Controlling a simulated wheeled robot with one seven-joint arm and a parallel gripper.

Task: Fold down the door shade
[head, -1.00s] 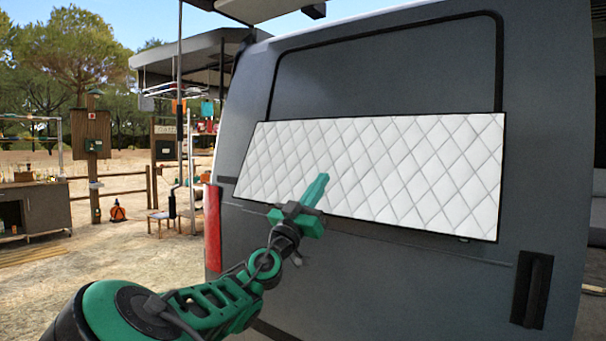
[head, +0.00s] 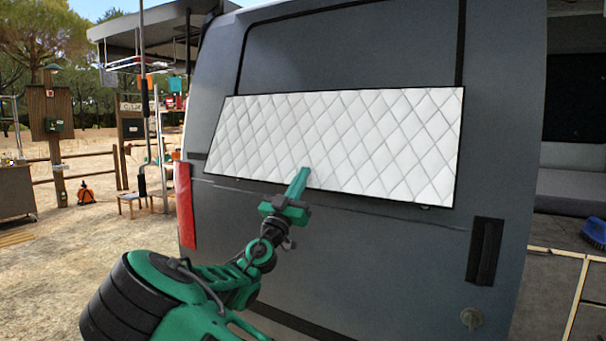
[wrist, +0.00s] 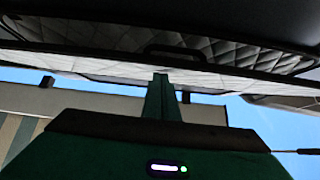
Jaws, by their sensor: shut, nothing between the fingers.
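The door shade (head: 340,135) is a white quilted panel with a black border on the grey van door. It spans the lower part of a black window outline, which shows bare grey door above it. My gripper (head: 300,178) is shut and empty, its green fingers pointing up and overlapping the shade's lower edge in the head view. In the wrist view, the quilted shade (wrist: 225,52) stretches across above my fingertips (wrist: 160,80), with a dark handle-like bar (wrist: 180,51) on it. I cannot tell whether the fingers touch the shade.
A black door handle (head: 485,250) sits low right on the van door (head: 380,235). A red tail light (head: 185,205) is at the door's left. The open van side with a blue brush (head: 594,232) lies right.

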